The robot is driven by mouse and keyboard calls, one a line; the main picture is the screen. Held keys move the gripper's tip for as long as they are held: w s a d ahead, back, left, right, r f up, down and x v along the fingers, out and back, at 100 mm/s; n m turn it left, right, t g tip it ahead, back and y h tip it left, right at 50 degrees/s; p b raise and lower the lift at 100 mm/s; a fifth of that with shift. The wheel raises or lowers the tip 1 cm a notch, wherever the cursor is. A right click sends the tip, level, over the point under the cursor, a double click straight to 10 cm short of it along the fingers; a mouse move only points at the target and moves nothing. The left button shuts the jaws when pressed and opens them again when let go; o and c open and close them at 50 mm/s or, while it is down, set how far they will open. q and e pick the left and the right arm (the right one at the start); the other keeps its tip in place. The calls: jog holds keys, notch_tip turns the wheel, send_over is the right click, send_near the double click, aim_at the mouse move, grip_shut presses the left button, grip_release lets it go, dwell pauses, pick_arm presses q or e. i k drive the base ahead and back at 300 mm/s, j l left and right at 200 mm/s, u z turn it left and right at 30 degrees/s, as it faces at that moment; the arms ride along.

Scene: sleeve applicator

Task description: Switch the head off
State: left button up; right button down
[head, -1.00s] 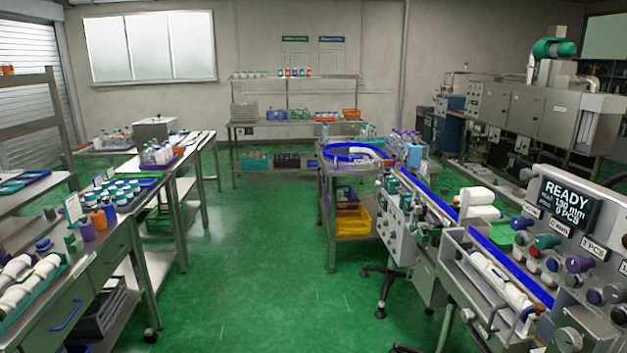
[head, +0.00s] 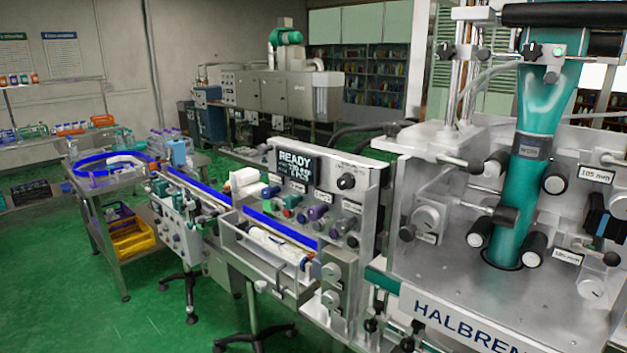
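The sleeve applicator head (head: 425,165) is a large grey metal unit marked "HALBREN", cut off by the right edge. A teal film tube (head: 541,110) runs down through it between black rollers. To its left stands a grey control panel (head: 365,215). Its dark display (head: 294,165) reads "READY" above smaller lines that I cannot read clearly. Several coloured knobs or buttons (head: 318,212) sit below the display, and a black knob (head: 346,181) sits to its right. I cannot tell which one is the head's switch. Neither of my grippers is in view.
The green floor (head: 60,290) is clear at front left.

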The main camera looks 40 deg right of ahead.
aim_at(347, 180)
jog(key=z, duration=1.35)
